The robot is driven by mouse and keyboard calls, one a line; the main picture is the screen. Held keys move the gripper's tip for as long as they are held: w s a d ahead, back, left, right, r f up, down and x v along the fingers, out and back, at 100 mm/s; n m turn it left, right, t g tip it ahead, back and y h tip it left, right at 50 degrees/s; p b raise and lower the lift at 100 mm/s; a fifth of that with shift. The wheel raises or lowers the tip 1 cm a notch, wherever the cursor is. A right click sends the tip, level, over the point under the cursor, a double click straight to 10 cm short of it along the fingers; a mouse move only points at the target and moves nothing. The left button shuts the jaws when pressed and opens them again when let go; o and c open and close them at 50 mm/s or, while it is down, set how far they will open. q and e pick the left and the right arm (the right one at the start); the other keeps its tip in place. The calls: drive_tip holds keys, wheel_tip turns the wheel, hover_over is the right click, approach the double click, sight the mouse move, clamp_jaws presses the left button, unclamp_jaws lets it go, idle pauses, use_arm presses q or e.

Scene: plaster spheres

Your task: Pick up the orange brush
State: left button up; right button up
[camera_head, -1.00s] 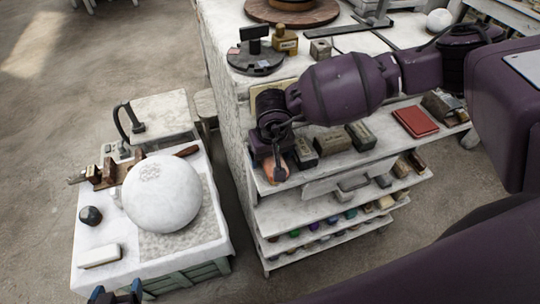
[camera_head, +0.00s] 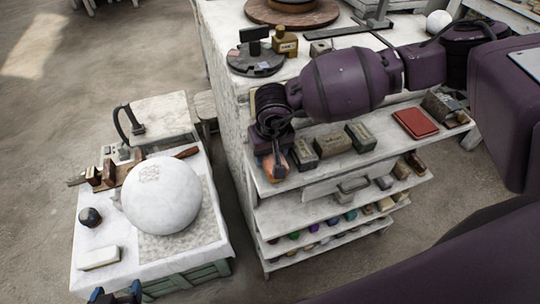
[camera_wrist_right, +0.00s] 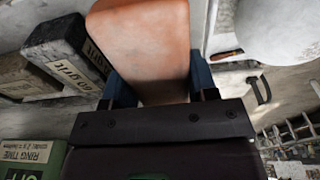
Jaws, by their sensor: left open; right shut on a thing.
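The orange brush (camera_wrist_right: 140,45) shows as a smooth orange block with rounded corners in the right wrist view. It sits between the blue fingers of my right gripper (camera_wrist_right: 160,88), which is shut on it. In the head view a small orange part of the brush (camera_head: 268,164) shows beside my right gripper (camera_head: 277,157), at the left end of the top shelf. My dark wrist hides the rest, and I cannot tell whether the brush touches the shelf. My left gripper (camera_head: 115,296) shows only its blue fingertips at the bottom edge, open and empty, near the cloth-covered crate.
Dark lettered blocks (camera_head: 334,143) stand just right of the held brush, with a red box (camera_head: 415,123) further along. Lower shelves (camera_head: 290,213) hold small items. A large white sphere (camera_head: 162,196) stands on the crate at left. Bare floor lies between.

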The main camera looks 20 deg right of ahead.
wheel_tip(320, 180, up, 18)
drive_tip(key=b, duration=0.1)
drive_tip(key=shift+r, duration=0.25)
idle(0.7)
